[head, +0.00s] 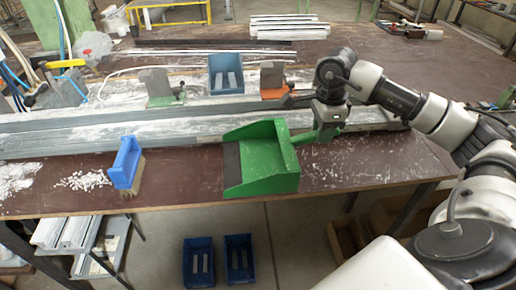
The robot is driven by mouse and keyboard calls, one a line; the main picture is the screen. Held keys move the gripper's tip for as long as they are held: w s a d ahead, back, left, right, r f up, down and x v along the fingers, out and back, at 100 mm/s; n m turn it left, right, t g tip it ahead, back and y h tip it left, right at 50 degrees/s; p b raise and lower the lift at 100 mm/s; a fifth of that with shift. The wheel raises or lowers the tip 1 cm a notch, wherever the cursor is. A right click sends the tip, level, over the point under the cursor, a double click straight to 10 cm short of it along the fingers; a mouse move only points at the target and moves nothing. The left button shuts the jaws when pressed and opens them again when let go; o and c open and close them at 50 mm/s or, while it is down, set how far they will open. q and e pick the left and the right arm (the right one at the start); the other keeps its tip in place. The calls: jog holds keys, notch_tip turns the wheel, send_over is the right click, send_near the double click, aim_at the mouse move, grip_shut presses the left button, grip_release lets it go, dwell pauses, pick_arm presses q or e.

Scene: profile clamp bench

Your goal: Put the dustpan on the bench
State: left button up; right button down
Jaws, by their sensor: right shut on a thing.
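The green dustpan (268,165) is at the front edge of the brown bench (380,158), right of centre in the head view. Its dark lip faces left and its handle points right and back. My right gripper (320,132) is shut on the handle, reaching in from the right. The pan's front part overlaps the bench edge in the picture; whether its underside touches the bench I cannot tell. My left gripper is not in view.
A blue brush (126,163) stands left of the dustpan beside white shavings (82,180). A long metal profile (170,128) and clamps lie behind. A blue bin (226,74) is on the bench; two more blue bins (198,262) are on the floor below.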

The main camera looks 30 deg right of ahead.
aim_at(284, 131)
jog(key=w+a+f+p, duration=0.1)
jog(key=w+f, duration=0.1)
jog(key=w, duration=0.1)
jog(key=w+a+f+p, duration=0.1)
jog(key=w+f, duration=0.1)
jog(key=w, duration=0.2)
jog(key=w+a+f+p, duration=0.1)
jog(key=w+f, duration=0.1)
jog(key=w, duration=0.2)
jog(key=shift+f, duration=0.25)
notch_tip(284, 131, down, 4)
jog(key=shift+s+r+p, duration=0.1)
jog(key=shift+r+p, duration=0.15)
jog(key=shift+p, duration=0.35)
jog(key=shift+f, duration=0.4)
jog(key=shift+f, duration=0.1)
jog(key=c, duration=0.9)
grip_release()
